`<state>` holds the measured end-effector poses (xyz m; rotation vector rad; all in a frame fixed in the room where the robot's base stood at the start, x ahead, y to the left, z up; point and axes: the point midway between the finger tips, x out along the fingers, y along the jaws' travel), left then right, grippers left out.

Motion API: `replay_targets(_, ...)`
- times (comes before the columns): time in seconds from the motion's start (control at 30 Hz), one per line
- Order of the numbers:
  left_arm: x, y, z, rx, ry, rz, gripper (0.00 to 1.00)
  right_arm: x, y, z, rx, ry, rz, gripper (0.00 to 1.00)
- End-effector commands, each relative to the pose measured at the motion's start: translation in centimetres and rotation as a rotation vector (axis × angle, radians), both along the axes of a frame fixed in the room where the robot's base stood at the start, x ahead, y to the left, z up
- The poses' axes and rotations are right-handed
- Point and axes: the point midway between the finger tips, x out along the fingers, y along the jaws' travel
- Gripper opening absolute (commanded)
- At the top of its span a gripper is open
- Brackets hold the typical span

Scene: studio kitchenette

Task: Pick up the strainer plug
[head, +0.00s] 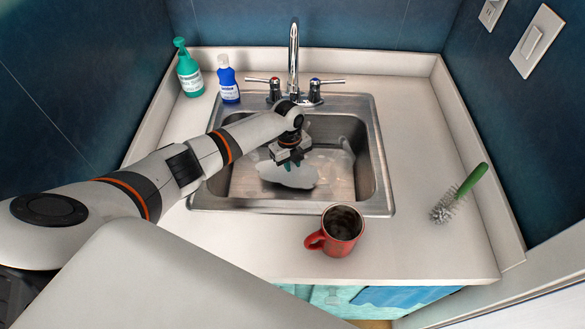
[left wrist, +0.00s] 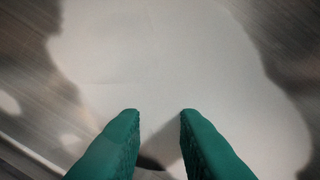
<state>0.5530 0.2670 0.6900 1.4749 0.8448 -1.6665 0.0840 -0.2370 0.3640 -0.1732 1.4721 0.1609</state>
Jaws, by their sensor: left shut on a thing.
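My left gripper (head: 291,166) reaches down into the sink basin (head: 215,187), over a pale, foam-like patch. In the left wrist view its two green fingers (left wrist: 160,112) stand a little apart. A small dark piece of the strainer plug (left wrist: 150,163) shows low between them, and the fingers are shut on it. Most of the plug is hidden by the fingers. In the head view the plug is hidden by the gripper, and I cannot tell how far it is off the basin floor. My right gripper is out of view.
A red mug (head: 342,232) with dark contents stands at the sink's front edge. A green-handled brush (head: 459,195) lies on the right counter. A green spray bottle (head: 188,70) and a blue bottle (head: 228,80) stand back left. The faucet (head: 293,60) rises behind the basin.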

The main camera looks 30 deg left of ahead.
Motion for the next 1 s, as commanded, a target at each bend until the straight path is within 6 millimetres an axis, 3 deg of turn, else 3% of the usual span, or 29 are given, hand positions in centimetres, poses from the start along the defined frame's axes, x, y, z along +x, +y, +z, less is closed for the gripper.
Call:
replay_targets(0.13,-0.1,0.3,1.0,0.0,-0.001,0.001,0.0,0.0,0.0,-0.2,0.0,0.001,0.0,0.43)
replay_targets(0.57,-3.6,7.6,1.2,0.001,-0.002,0.0,0.0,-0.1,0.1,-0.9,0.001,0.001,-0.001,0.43)
replay_targets(1.0,-3.4,7.2,11.1,0.0,-0.005,-0.002,0.0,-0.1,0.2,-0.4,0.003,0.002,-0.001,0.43)
